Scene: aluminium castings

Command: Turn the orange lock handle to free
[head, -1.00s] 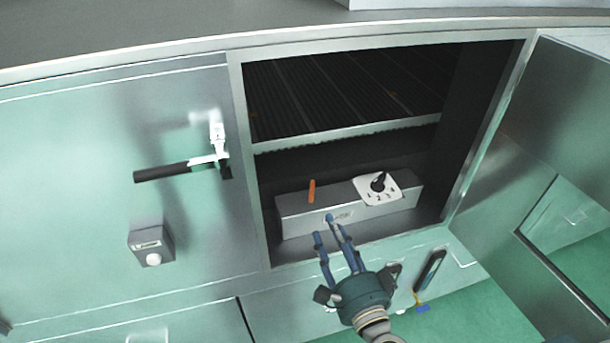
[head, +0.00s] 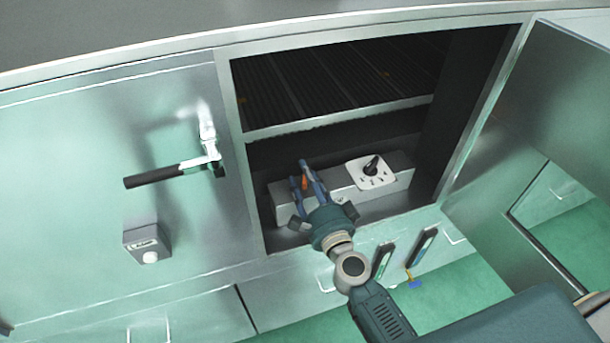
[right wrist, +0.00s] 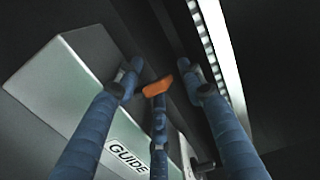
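The orange lock handle (head: 304,183) stands on a grey metal box (head: 335,181) on the floor of the open cabinet. My right gripper (head: 299,172) is inside the cabinet with its blue fingers spread around the handle. In the right wrist view the orange handle (right wrist: 158,86) shows between the fingers, with one finger on each side and the third just below it. The side fingers look apart from it; whether the third touches it I cannot tell. The handle's base is hidden behind that finger. My left gripper is not in view.
A white dial plate with a black knob (head: 371,171) sits on the box, right of the handle. A slatted shelf (head: 340,115) is above. The cabinet door (head: 560,130) stands open at right. A black lever handle (head: 155,178) sticks out at left. A GUIDE label (right wrist: 128,157) is close by.

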